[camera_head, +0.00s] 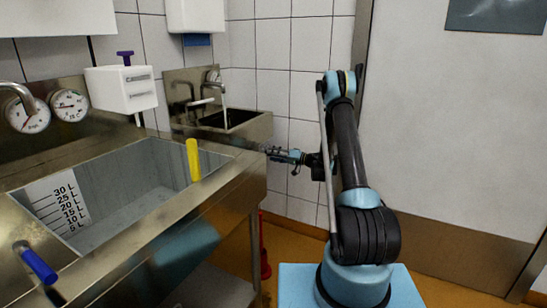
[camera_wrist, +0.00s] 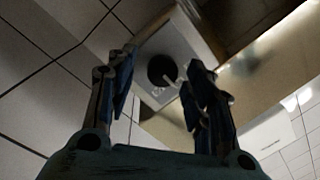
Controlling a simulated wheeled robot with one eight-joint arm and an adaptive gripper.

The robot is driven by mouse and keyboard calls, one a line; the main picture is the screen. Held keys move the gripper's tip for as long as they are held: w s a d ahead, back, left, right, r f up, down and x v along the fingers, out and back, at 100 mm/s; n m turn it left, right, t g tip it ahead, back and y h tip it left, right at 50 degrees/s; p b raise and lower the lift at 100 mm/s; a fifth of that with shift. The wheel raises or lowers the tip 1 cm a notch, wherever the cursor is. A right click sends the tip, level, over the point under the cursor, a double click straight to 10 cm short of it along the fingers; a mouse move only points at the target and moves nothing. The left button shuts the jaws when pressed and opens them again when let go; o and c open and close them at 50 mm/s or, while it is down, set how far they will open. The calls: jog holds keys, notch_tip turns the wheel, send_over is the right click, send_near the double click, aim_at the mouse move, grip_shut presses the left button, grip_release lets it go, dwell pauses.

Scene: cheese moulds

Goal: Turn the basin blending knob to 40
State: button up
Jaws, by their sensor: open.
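The large steel basin (camera_head: 238,165) fills the left of the head view, with a litre scale on its inner wall. Two round white dials, a left one (camera_head: 28,116) and a right one (camera_head: 70,105), sit on the panel behind it; the right one seems to carry a °C mark. Their numbers are too small to read. I cannot tell which one is the blending knob. My gripper (camera_head: 272,152) is open and empty, right of the basin and well away from the dials. Its spread fingers also show in the wrist view (camera_wrist: 161,65).
A white box (camera_head: 122,90) with a purple handle stands between. Tiled walls lie behind.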

jog(key=v, duration=1.1)
jog(key=shift+d, duration=0.3)
jog(key=shift+s, duration=0.1)
jog(key=s+a+r+g+h, duration=0.2)
jog(key=s+r+h, duration=0.2)
jog(key=s+r, duration=0.55)
jog(key=s+d+r+m+g+h, duration=0.1)
jog(key=s+r+h, duration=0.15)
jog(key=s, duration=0.35)
jog(key=s+r+h, duration=0.2)
jog(key=s+r, duration=0.2)
jog(key=s, duration=0.2)
jog(key=s+d+f+h, duration=0.2)
jog(key=s+d+h, duration=0.1)
jog(key=s, duration=0.8)
jog(key=s+d+f+m+h, duration=0.1)
jog(key=s+d+f+h, duration=0.1)
jog(key=s+d, duration=0.4)
jog(key=s+d+f+m+g+h, duration=0.1)
jog(key=s+d+f+h, duration=0.2)
jog(key=s, duration=1.3)
jog(key=shift+s+d+f+h, duration=0.15)
jog(key=shift+s+d+h, duration=0.15)
jog(key=shift+d, duration=0.6)
